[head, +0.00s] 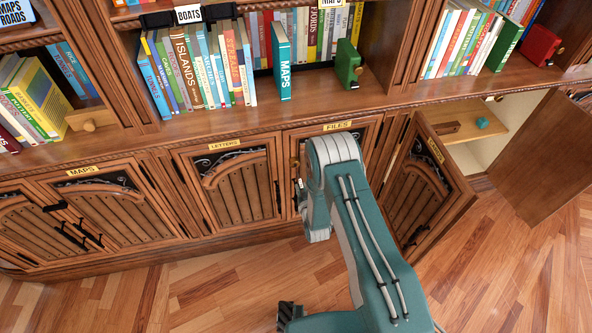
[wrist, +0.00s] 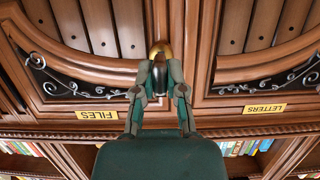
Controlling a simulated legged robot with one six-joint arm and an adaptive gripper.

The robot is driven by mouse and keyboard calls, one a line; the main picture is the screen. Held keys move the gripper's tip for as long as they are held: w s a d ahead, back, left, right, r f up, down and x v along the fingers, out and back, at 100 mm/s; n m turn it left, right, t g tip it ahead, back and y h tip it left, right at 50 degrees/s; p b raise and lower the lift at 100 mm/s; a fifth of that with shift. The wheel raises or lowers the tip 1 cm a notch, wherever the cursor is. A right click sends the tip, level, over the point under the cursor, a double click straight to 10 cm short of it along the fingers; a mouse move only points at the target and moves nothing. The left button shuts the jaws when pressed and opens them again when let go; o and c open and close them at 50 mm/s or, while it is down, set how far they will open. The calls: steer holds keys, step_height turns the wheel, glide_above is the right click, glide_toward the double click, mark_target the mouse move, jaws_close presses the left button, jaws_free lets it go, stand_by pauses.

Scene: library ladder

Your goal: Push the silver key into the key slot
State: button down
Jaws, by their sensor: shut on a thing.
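My gripper (wrist: 160,80) is shut on a small dark, shiny piece that looks like the silver key (wrist: 159,70). A rounded brass piece (wrist: 161,48), likely the key slot's plate, shows right behind the key. I cannot tell whether the key's tip is inside the slot. In the head view my arm covers most of the gripper and all of the key, near the left edge of the FILES door (head: 338,150).
The LETTERS door (head: 235,180) is shut. A cabinet door (head: 425,185) to the right stands open beside my arm, showing a shelf (head: 465,125) with a small teal thing (head: 483,122). A ledge with books and a green box-like thing (head: 347,63) is above. The floor at left is clear.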

steer(key=s+d+f, duration=0.1)
steer(key=s+d, duration=0.1)
steer(key=s, duration=0.7)
steer(key=shift+s+d+f, duration=0.15)
steer(key=shift+s+d, duration=0.2)
steer(key=shift+d, duration=0.05)
stand_by(0.4)
steer(key=shift+w, duration=0.1)
